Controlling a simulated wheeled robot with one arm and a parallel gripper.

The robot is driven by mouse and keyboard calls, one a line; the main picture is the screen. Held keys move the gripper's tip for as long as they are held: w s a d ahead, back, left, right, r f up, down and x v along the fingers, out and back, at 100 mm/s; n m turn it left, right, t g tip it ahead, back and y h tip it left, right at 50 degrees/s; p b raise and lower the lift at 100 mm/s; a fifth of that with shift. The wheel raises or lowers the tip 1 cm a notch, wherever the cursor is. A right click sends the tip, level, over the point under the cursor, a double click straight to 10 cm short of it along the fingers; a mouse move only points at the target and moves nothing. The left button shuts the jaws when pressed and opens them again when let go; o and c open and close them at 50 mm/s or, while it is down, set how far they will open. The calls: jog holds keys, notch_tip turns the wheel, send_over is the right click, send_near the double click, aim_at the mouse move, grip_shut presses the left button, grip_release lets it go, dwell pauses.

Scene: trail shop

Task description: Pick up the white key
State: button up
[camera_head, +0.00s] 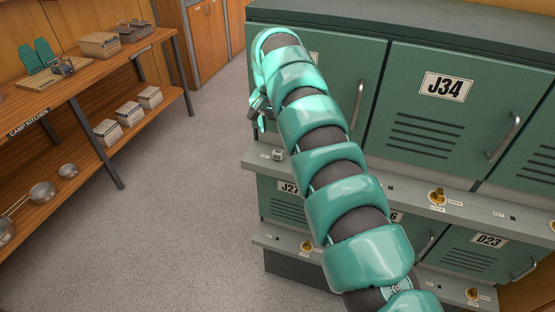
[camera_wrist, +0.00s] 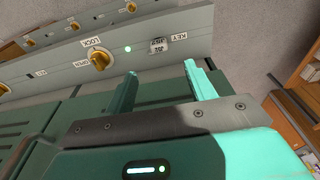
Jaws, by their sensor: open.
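A small whitish key piece with dark print (camera_wrist: 158,46) sits on the grey control strip (camera_wrist: 190,30) beside a KEY label in the wrist view. It seems to be the small pale piece (camera_head: 278,155) on the upper ledge in the head view. My gripper (camera_wrist: 160,70) is open and empty. Its two teal fingers point toward the strip, and the key piece lies between their lines, a little beyond the tips. In the head view my gripper (camera_head: 257,112) is partly hidden by my own arm, beside the upper left locker door.
Green lockers (camera_head: 430,110) with handles stand right, one marked J34. A brass knob (camera_wrist: 100,60) labelled OPEN and LOCK and a lit green lamp (camera_wrist: 127,49) are on the strip. A wooden shelf (camera_head: 85,80) with cookware stands left. The floor between is clear.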

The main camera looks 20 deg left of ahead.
send_over(277, 152)
jog(key=f, duration=0.4)
jog(key=shift+s+f, duration=0.25)
jog(key=shift+f, duration=0.05)
jog(key=shift+s+f+b, duration=0.1)
jog(key=shift+f+b, duration=0.55)
jog(key=shift+f, duration=0.05)
jog(key=shift+f+p, duration=0.25)
jog(key=shift+p, duration=0.1)
jog(key=shift+f, duration=0.45)
jog(key=shift+w+f+p, duration=0.15)
jog(key=shift+f+p, duration=0.35)
jog(key=shift+f, duration=0.05)
jog(key=shift+w+f+p, duration=0.15)
jog(key=shift+f+p, duration=0.3)
jog(key=shift+f, duration=0.1)
jog(key=c, duration=1.1)
jog(key=shift+o, duration=0.2)
jog(key=shift+d+r, duration=0.1)
jog(key=shift+r, duration=0.05)
